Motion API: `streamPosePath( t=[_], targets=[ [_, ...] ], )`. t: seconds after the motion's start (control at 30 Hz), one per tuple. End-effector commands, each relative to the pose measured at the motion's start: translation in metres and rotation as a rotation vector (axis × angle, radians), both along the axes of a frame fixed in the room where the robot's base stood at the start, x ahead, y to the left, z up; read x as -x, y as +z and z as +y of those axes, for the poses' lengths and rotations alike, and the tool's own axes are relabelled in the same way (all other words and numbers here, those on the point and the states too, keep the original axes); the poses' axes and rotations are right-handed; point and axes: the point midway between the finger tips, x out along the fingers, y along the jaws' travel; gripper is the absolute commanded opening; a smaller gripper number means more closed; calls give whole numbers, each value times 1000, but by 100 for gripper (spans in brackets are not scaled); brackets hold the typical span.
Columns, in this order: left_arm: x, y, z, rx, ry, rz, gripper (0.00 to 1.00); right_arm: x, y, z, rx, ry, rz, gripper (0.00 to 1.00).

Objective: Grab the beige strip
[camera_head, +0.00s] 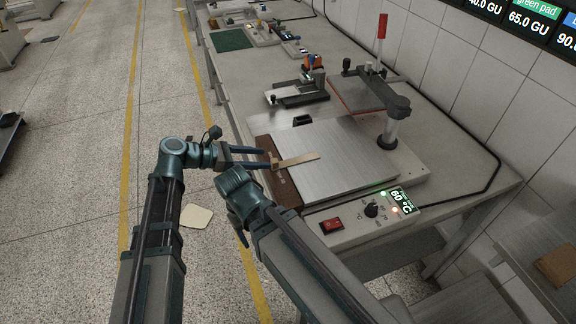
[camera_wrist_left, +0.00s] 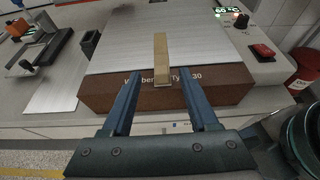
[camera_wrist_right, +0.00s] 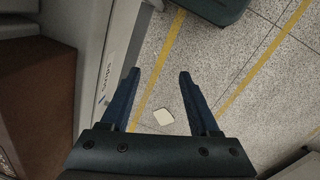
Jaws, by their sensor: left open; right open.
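The beige strip (camera_head: 297,160) lies across the silver metal plate, its near end reaching over the brown front block (camera_head: 283,180). In the left wrist view the strip (camera_wrist_left: 161,58) stretches away from me, and its near end overhangs the brown block (camera_wrist_left: 215,92). My left gripper (camera_head: 268,158) is open, with its fingers pointing at the strip's near end. In the left wrist view the left gripper (camera_wrist_left: 161,75) has one finger on each side of the strip's end, apart from it. My right gripper (camera_wrist_right: 158,72) is open and empty, above the floor beside the bench.
The plate belongs to a heated device with a red switch (camera_head: 332,225) and a knob (camera_head: 371,210). A post with a dark arm (camera_head: 388,130) stands behind it. A pale square sheet (camera_head: 197,216) lies on the floor. Other devices stand farther along the bench.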

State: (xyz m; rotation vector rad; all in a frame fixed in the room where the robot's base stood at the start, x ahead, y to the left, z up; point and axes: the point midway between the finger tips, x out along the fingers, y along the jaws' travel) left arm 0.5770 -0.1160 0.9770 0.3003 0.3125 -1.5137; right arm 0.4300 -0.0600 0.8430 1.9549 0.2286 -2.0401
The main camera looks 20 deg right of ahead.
Motion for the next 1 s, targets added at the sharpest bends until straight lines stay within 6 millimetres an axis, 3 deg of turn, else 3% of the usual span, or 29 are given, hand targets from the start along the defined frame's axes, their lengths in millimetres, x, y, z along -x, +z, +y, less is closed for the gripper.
streamPosePath(
  t=[0.43,0.8,1.0],
  targets=[
    [0,-9,-17,0,-2,-1,60,0,-9,0,0,0,0,62],
    [-1,-30,-57,0,-3,-1,60,0,-30,0,0,0,0,62],
    [0,-29,-57,0,0,-1,60,0,-28,0,0,0,0,62]
  ],
)
